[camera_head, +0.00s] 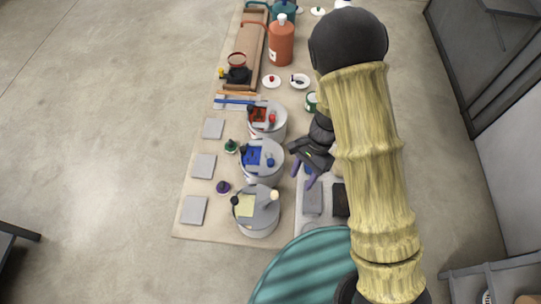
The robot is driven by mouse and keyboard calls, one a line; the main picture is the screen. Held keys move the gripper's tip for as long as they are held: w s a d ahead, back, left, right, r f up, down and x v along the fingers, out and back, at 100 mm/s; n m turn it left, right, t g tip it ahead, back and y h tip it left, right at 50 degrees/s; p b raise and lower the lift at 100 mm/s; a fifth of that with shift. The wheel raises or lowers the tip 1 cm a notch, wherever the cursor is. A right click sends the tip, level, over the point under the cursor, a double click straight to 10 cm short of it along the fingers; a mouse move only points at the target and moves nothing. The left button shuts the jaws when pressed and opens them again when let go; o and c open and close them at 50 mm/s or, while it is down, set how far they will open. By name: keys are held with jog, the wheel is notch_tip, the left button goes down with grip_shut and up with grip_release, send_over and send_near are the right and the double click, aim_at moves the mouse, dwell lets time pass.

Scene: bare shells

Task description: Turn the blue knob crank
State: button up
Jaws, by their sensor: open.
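The blue knob crank (270,161) sits on top of the middle grey drum (262,176), beside a blue plate (250,157). My gripper (302,176) is just right of this drum, with its purple-tipped fingers apart and nothing visible between them. It looks apart from the knob, but its height above the table is hard to tell. My arm comes in from the right and hides part of the table there.
A drum with a red top (267,121) stands behind, and one with a yellow plate (257,213) in front. Grey tiles (203,166) and small knobs lie left. An orange bottle (281,44) stands farther back. A teal striped round surface (305,268) is at the front.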

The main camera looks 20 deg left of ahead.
aim_at(270, 161)
jog(key=w+a+r+n+t+p, duration=0.1)
jog(key=a+r+t, duration=0.1)
jog(key=a+r, duration=0.3)
jog(key=w+a+r+n+t+h+p, duration=0.1)
jog(key=w+a+r+n+t, duration=0.1)
jog(key=a+r, duration=0.4)
notch_tip(270, 161, up, 3)
jog(key=shift+a+r+t, duration=0.1)
jog(key=shift+a+t, duration=0.1)
jog(key=shift+t, duration=0.5)
notch_tip(270, 161, down, 18)
jog(key=shift+r+p, duration=0.2)
jog(key=shift+p, duration=0.85)
grip_shut()
